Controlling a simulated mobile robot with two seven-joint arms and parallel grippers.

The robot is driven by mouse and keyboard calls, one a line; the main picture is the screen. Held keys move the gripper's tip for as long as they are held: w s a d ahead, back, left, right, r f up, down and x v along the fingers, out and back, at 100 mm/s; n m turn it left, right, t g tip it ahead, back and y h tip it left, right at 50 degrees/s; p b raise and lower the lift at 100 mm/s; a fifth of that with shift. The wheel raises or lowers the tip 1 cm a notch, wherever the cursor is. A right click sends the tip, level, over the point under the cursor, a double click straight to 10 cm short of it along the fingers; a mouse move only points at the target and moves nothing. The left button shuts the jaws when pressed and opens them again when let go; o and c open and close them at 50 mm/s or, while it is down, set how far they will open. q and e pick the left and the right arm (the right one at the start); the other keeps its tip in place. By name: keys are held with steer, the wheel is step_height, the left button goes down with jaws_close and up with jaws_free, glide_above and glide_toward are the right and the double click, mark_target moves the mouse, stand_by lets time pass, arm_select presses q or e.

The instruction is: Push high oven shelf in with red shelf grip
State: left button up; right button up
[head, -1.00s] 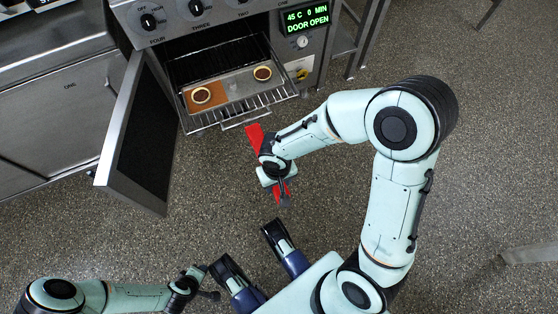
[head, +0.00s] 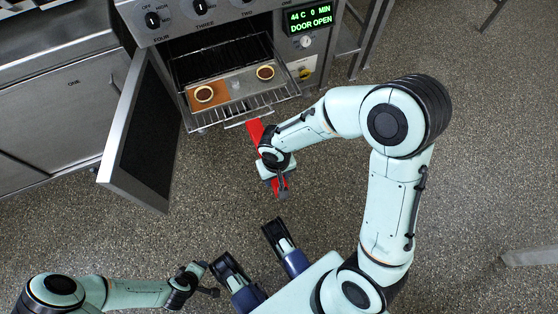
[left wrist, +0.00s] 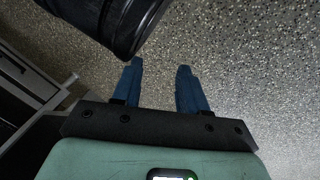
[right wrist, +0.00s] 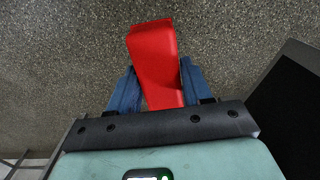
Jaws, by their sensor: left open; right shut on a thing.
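The high oven shelf (head: 257,110) is a wire rack partly out of the open oven, sloping slightly in the head view. A tray (head: 236,86) on it bears two tarts, a left one (head: 204,94) and a right one (head: 265,73). My right gripper (right wrist: 157,78) is shut on the red shelf grip (right wrist: 154,52). The grip's far end (head: 254,128) is close to the shelf's front edge in the head view; I cannot tell whether they touch. My left gripper (left wrist: 160,70) is open and empty, over bare floor, away from the oven.
The oven door (head: 142,135) stands swung open at the left of the shelf. The oven's display (head: 310,17) reads 44 C and DOOR OPEN. A steel cabinet (head: 60,110) is at the left. The speckled floor in front is mostly clear.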

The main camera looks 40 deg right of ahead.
mark_target(255, 130)
steer(key=shift+w+d+p, duration=0.15)
steer(key=shift+w+d, duration=0.1)
steer(key=shift+w, duration=0.8)
steer(key=shift+w+d+p, duration=0.15)
steer(key=shift+w+d, duration=0.1)
steer(key=shift+w, duration=0.75)
steer(key=shift+w+d, duration=0.2)
steer(key=shift+w, duration=0.8)
steer(key=shift+f, duration=0.2)
arm_select(q)
steer(key=shift+s+a+f+g+b, duration=0.2)
steer(key=shift+s+f+g+b, duration=0.3)
steer(key=shift+s+f+b, duration=0.6)
arm_select(e)
steer(key=shift+f, duration=1.35)
arm_select(q)
steer(key=shift+s+f, duration=0.1)
steer(key=shift+s, duration=0.1)
arm_select(e)
steer(key=shift+w+d, duration=0.5)
steer(key=shift+w, duration=1.45)
steer(key=shift+w+d, duration=0.45)
steer(key=shift+w, duration=1.55)
steer(key=shift+w+d, duration=0.5)
steer(key=shift+w, duration=1.45)
